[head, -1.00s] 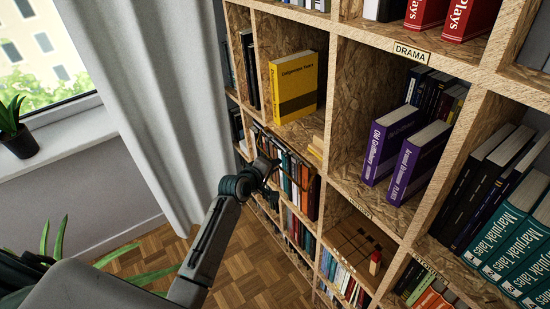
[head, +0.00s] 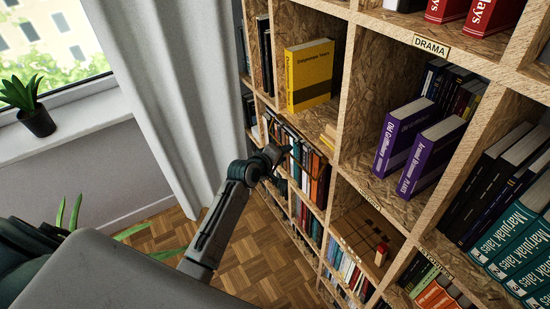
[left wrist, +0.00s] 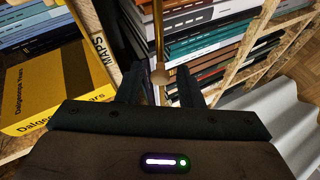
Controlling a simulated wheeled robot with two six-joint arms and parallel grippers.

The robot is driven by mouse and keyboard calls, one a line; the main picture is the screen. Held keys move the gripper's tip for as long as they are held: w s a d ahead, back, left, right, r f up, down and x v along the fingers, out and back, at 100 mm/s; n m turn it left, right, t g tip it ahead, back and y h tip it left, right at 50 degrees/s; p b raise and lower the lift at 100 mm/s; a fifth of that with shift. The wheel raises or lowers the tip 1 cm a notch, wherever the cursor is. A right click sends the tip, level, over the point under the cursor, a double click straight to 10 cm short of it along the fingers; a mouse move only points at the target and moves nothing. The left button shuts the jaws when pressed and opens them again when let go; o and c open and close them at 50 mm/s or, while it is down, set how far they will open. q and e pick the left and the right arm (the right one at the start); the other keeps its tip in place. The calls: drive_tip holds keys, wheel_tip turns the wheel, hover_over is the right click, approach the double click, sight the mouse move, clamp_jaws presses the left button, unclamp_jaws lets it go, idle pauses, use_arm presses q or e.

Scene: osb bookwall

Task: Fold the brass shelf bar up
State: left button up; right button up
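In the left wrist view the brass bar (left wrist: 158,38) is a thin rod that comes down from the top edge and ends in a round knob (left wrist: 160,77). My left gripper (left wrist: 160,88) is open, with one dark finger on each side of the knob and a gap showing on both sides. In the head view my left gripper (head: 283,158) is in front of a row of upright books below the yellow book (head: 309,76). The bar is too thin and dark there to make out clearly. My right gripper is not in view.
The OSB bookshelf (head: 350,110) fills the right side. Books (left wrist: 205,40) lie close behind the bar, and a yellow book (left wrist: 50,85) is at the left in the wrist view. A curtain (head: 165,100) hangs left of the shelf. The parquet floor (head: 250,260) is open.

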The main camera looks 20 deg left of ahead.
use_arm(q)
drive_tip(key=b+v, duration=0.2)
drive_tip(key=v, duration=0.8)
drive_tip(key=s+a+f+m+g+y+b, duration=0.15)
drive_tip(key=s+f, duration=0.25)
drive_tip(key=f, duration=0.8)
drive_tip(key=s+a+f+m+g+y, duration=0.15)
drive_tip(key=s+f, duration=0.25)
drive_tip(key=f, duration=0.8)
drive_tip(key=s+a+f+m+g, duration=0.2)
drive_tip(key=s+a+f, duration=0.15)
drive_tip(key=f, duration=0.85)
drive_tip(key=s+f+m+g, duration=0.2)
drive_tip(key=s+f, duration=0.5)
drive_tip(key=s, duration=0.5)
drive_tip(key=s+f+m+g+y+b, duration=0.1)
drive_tip(key=s+f+m+g, duration=0.1)
drive_tip(key=s+f, duration=0.6)
drive_tip(key=s+a+f+m+g+b, duration=0.1)
drive_tip(key=s+f+m, duration=0.3)
drive_tip(key=s, duration=1.2)
wheel_tip(320, 180, down, 4)
drive_tip(key=shift+s+r+g, duration=0.1)
drive_tip(key=shift+s+g, duration=0.1)
drive_tip(key=shift+g, duration=0.4)
drive_tip(key=shift+a, duration=0.1)
clamp_jaws()
